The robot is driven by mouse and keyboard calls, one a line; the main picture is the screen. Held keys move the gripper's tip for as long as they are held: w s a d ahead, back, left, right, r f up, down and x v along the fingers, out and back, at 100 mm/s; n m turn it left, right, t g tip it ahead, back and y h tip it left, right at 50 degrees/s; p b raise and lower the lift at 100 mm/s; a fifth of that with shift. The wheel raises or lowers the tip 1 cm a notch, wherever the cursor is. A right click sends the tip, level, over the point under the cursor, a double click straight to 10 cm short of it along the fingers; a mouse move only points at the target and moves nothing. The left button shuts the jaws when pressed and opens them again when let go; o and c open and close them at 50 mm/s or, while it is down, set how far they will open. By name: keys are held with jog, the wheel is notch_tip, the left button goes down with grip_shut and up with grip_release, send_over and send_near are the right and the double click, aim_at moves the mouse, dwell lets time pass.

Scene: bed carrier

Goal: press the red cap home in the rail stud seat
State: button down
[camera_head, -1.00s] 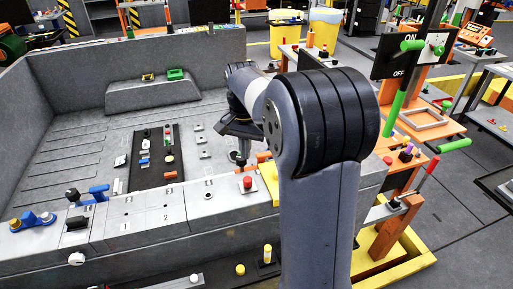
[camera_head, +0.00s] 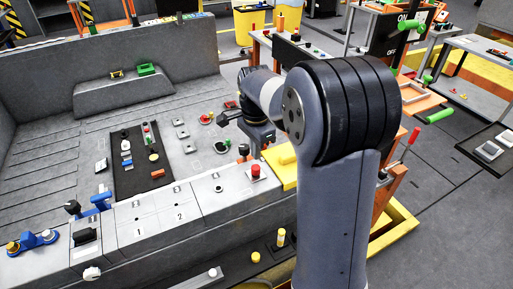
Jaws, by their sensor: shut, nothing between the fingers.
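The red cap (camera_head: 256,170) stands upright on a small pale square base on the top of the grey bed rail (camera_head: 205,206), left of a yellow block. I cannot tell how deep it sits. My gripper (camera_head: 262,154) points down just behind and above the red cap, near the inner edge of the rail. It is shut and empty. The fingertips are small and dark, and I cannot tell whether they touch anything. A small round fitting (camera_head: 218,187) shows on the rail left of the cap.
The yellow block (camera_head: 284,163) lies right of the cap, partly behind my arm. A dark knob (camera_head: 243,150) stands close left of my gripper. Panels marked 1 and 2 (camera_head: 160,213) and blue handles (camera_head: 101,202) lie further left. A dark strip (camera_head: 128,177) with small parts lies in the bed.

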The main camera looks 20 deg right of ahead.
aim_at(256, 167)
jog(key=shift+f+b, duration=1.2)
jog(key=shift+f, duration=0.65)
jog(key=shift+f, duration=0.35)
notch_tip(256, 167, up, 3)
jog(key=p, duration=0.2)
jog(key=shift+r+p, duration=0.15)
jog(key=shift+p, duration=0.15)
notch_tip(256, 167, up, 10)
jog(key=b, duration=0.1)
jog(key=shift+r, duration=0.2)
notch_tip(256, 167, down, 12)
jog(key=shift+f, duration=0.1)
jog(key=shift+f+b, duration=0.75)
jog(key=shift+b, duration=0.2)
